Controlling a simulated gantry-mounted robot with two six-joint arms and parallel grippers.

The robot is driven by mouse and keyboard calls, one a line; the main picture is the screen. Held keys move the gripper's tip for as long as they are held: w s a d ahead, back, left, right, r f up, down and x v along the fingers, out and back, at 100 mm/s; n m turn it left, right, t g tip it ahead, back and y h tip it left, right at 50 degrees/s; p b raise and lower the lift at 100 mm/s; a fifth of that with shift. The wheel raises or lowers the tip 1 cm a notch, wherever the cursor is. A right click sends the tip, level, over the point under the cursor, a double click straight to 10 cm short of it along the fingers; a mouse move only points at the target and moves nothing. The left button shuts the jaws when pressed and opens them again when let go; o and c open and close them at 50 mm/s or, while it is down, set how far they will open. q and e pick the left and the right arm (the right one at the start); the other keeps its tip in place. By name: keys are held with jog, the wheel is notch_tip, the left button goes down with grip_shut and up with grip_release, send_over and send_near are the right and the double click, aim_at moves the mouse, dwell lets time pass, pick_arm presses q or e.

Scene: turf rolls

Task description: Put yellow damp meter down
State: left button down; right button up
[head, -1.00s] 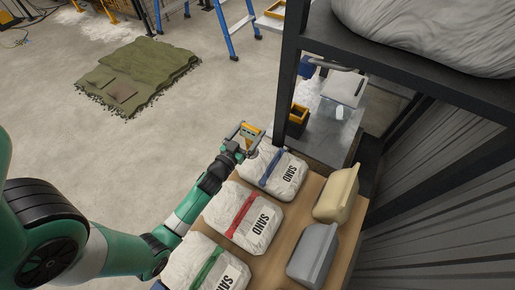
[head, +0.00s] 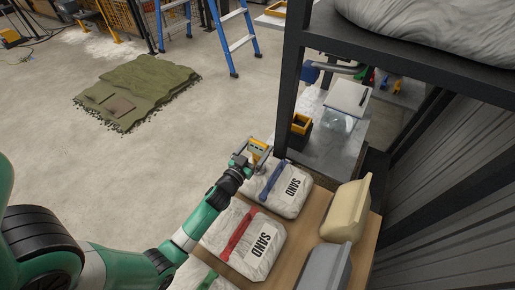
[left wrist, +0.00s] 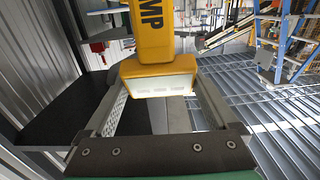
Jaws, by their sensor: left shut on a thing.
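The yellow damp meter (head: 259,148) is held in my left gripper (head: 252,155), beyond the far end of the sand bags in the head view. In the left wrist view the yellow damp meter (left wrist: 152,40) stands between the two fingers of my left gripper (left wrist: 160,95), with part of its dark lettering and a pale lower end showing. The gripper is shut on it. My right gripper is not in view.
White sand bags with blue (head: 287,192) and red (head: 246,238) straps lie on a wooden shelf. A cream bin (head: 345,210) and a grey bin (head: 326,268) stand at its right. A dark post (head: 293,75) rises near the gripper. A grey bench (head: 335,150) holds a yellow-black box (head: 301,124).

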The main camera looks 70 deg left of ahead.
pick_arm(q)
jog(key=shift+f, duration=0.15)
grip_release()
jog(key=shift+s+d+r, duration=0.1)
jog(key=shift+s+r, duration=0.05)
jog(key=shift+r, duration=0.05)
jog(key=b+v, duration=0.1)
jog(key=v, duration=1)
jog(key=shift+s+d+b, duration=0.2)
jog(key=shift+s+b, duration=0.15)
jog(key=shift+b, duration=0.05)
jog(key=shift+w+r, duration=0.1)
